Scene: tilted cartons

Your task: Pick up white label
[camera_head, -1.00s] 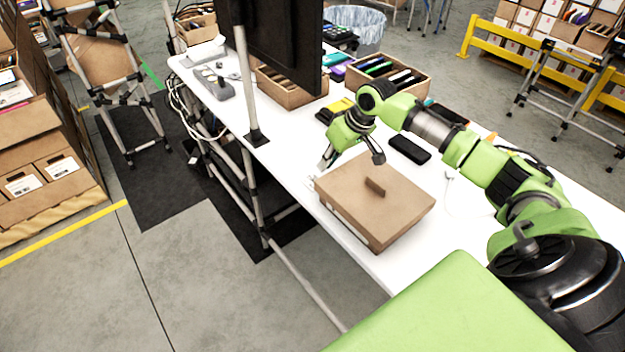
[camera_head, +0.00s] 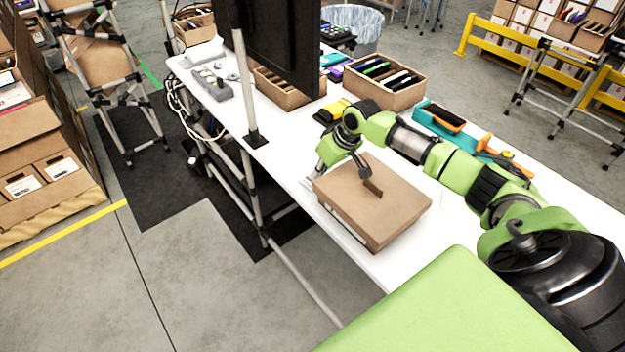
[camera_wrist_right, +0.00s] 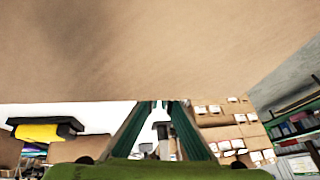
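A closed brown carton (camera_head: 385,215) lies on the white table near its front edge. A narrow whitish strip, likely the white label (camera_head: 346,229), shows on its left-facing side; it is too small to read. My right gripper (camera_head: 322,172) points down at the carton's far left corner, very close to it. I cannot tell whether they touch. In the right wrist view, its two dark green fingers (camera_wrist_right: 158,106) stand apart with a gap and nothing between them. The carton (camera_wrist_right: 160,50) fills the upper part there. My left gripper is out of view.
Behind the carton on the table (camera_head: 285,150) are a yellow and black item (camera_head: 334,111), open boxes of dark items (camera_head: 386,82) and a teal tray (camera_head: 438,122) with orange items. A dark monitor (camera_head: 272,40) and a metal pole (camera_head: 245,80) stand at the left.

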